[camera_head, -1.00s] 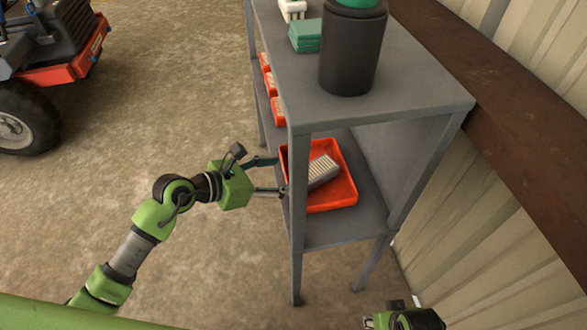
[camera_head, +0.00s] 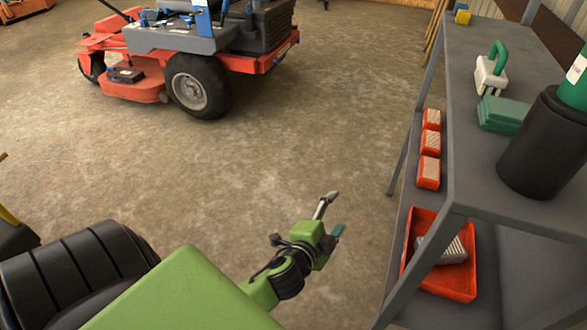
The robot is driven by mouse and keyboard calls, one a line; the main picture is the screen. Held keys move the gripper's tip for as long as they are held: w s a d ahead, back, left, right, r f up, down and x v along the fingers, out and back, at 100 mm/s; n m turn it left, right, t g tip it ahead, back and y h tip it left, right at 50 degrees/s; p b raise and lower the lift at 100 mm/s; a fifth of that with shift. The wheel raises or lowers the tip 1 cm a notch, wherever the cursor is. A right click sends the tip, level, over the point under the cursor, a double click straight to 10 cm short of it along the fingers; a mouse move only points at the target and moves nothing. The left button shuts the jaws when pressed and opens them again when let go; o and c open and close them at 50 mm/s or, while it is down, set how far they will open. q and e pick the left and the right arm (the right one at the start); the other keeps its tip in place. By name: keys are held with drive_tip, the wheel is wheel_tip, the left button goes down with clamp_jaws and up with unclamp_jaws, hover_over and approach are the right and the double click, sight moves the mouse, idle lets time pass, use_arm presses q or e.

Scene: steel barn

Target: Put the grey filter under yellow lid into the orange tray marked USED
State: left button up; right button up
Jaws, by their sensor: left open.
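The orange tray (camera_head: 456,289) stands on the lower shelf of the grey rack. A grey pleated filter (camera_head: 451,250) lies inside it, partly hidden by the rack's front post; I cannot read any marking on the tray. My left gripper (camera_head: 331,216) is open and empty, outside the rack and to the left of the tray, over the floor. My right gripper is out of view.
Several orange-framed filters (camera_head: 429,172) stand in a row behind the tray. The top shelf (camera_head: 475,165) holds a dark cylinder (camera_head: 540,148), green pads (camera_head: 502,114) and a green-handled white tool (camera_head: 490,72). A red mower (camera_head: 190,60) stands at the back. The floor between is open.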

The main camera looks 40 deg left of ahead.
use_arm(q)
drive_tip(key=s+f+n+g, duration=0.6)
drive_tip(key=s+f, duration=0.5)
drive_tip(key=f, duration=0.2)
drive_tip(key=s+d+f+n+g+h, duration=0.1)
drive_tip(key=s+d+f+g, duration=0.1)
drive_tip(key=s, duration=0.4)
drive_tip(key=s+d+f+n+g+h, duration=0.1)
drive_tip(key=s+d+f+n+g, duration=0.1)
drive_tip(key=s+f, duration=0.3)
drive_tip(key=shift+s+d+g, duration=0.8)
drive_tip(key=shift+s+d, duration=0.05)
drive_tip(key=shift+d, duration=0.05)
